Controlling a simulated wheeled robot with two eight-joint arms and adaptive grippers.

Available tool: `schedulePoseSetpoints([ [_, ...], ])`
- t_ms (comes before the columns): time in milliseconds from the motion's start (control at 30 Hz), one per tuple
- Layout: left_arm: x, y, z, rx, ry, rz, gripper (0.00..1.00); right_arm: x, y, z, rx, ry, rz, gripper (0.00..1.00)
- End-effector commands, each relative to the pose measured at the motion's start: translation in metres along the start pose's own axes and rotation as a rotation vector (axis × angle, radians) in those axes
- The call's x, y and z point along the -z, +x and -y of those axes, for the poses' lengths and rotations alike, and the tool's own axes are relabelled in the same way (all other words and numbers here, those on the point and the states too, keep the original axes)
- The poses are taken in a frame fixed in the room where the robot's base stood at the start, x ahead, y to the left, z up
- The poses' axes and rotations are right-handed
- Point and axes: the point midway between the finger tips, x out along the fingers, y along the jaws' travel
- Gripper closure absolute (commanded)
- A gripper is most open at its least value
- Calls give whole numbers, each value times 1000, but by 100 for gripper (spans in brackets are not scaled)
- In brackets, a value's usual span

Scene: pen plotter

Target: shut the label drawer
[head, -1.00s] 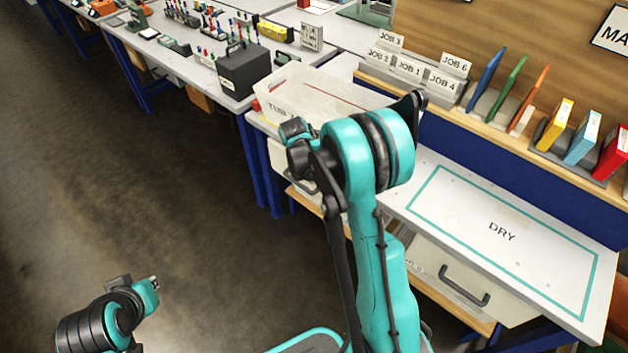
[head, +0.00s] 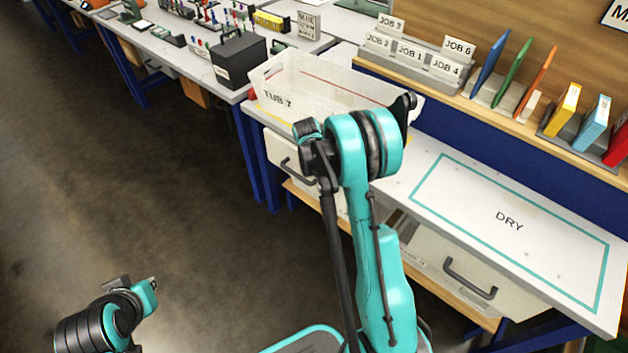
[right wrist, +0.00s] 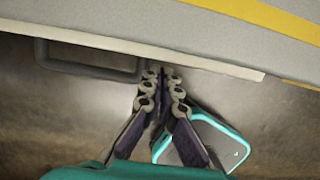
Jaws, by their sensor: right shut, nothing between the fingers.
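Two pale drawers sit under the bench in the head view. The left drawer (head: 275,148) has a dark handle (head: 288,168) and is partly covered by my right arm. The right drawer (head: 515,292), with a dark handle (head: 470,279), stands out from under the bench top, and part of its inside shows. I cannot read a label on either. In the right wrist view, my right gripper (right wrist: 163,74) is shut and empty, its tips close to the right end of a drawer handle (right wrist: 90,72); contact is unclear. My left gripper (head: 153,284) is low at left, away from the drawers.
A white tub (head: 275,98) stands on the bench above the left drawer. The bench top right of it has a teal-outlined DRY area (head: 510,221) that is clear. Job cards (head: 410,51) and coloured folders line the shelf behind. Open floor (head: 130,200) lies left.

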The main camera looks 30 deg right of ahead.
Motion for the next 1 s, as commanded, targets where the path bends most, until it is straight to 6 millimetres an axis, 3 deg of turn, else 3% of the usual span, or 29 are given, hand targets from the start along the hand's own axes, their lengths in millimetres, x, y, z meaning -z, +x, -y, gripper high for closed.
schedulePoseSetpoints([
  [433,-1,1,0,0,0,0,100,-6,0,0,0,0,0,100],
  [700,0,0,0,0,0,0,100,-33,7,0,1,2,1,100],
  [1000,0,0,0,0,0,0,100,-34,7,0,0,1,6,100],
])
